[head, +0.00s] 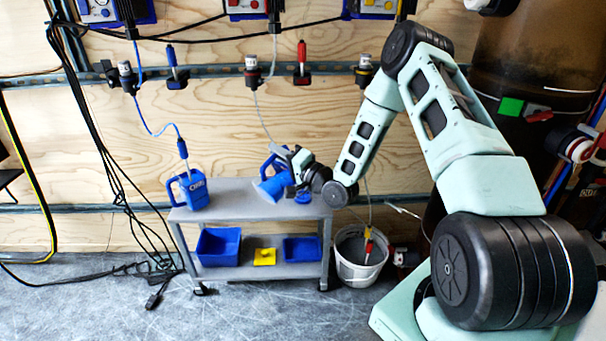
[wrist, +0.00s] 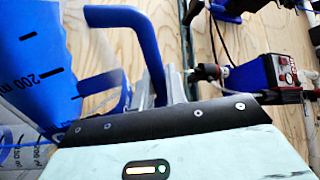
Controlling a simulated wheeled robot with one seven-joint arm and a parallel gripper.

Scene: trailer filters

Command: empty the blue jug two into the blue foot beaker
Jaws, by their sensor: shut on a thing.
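A blue jug (head: 273,186) is in my gripper (head: 284,156), above the right part of the grey cart. My gripper is shut on its handle. In the wrist view the blue handle (wrist: 150,40) runs into the jaws, and a blue wall with a 200 ml mark (wrist: 28,55) fills the upper left. A blue foot (head: 303,196), seemingly the beaker's, shows on the cart just right of the jug; the rest of the beaker is hard to make out. Whether liquid is flowing I cannot tell.
A blue canister (head: 194,190) with a handle and a hose stands on the left of the cart (head: 232,200). The lower shelf holds two blue bins (head: 218,247) and a yellow item (head: 264,257). A white bucket (head: 358,262) stands right of the cart. Hoses hang from the wall.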

